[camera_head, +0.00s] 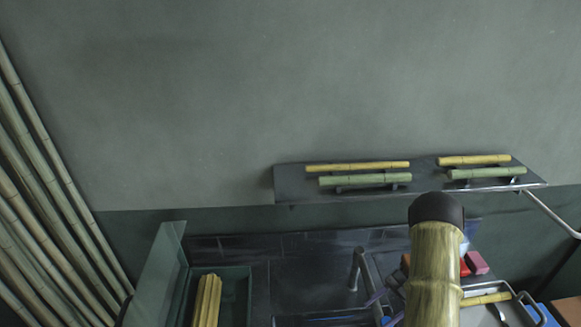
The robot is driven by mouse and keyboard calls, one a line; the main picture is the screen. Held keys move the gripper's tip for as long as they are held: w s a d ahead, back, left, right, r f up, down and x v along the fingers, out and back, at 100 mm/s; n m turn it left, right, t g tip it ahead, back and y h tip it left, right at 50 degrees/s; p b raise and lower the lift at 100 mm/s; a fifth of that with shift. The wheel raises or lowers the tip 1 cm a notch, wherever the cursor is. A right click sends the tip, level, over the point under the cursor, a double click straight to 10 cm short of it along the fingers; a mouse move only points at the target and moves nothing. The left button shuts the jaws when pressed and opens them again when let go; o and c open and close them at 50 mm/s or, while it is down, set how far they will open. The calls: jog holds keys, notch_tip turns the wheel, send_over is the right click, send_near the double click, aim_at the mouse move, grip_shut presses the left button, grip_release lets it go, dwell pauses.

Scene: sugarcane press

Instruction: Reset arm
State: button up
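My gripper is not in view, so its fingers and whatever they may hold cannot be seen. A thick yellow-green, streaked cylinder with a black rounded top (435,265) stands upright in the lower right foreground. I cannot tell from this view whether it is part of my arm or a separate thing. It hides part of the counter behind it.
A dark wall shelf (290,185) carries yellow and green cane pieces (365,180). Below, yellow cane pieces (207,300) lie in a dark green bin (238,289). A tap (356,268) stands mid-counter. A pink block (476,263) lies at right. Tall canes (45,205) lean left.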

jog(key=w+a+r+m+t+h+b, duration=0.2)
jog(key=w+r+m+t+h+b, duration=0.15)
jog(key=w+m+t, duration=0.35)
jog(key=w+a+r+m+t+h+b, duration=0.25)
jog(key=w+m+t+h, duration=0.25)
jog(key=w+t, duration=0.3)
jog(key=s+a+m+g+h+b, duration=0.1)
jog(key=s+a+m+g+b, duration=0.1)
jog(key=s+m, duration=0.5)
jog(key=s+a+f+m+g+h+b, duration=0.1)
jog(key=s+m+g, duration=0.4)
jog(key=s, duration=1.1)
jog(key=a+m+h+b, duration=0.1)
jog(key=b, duration=0.1)
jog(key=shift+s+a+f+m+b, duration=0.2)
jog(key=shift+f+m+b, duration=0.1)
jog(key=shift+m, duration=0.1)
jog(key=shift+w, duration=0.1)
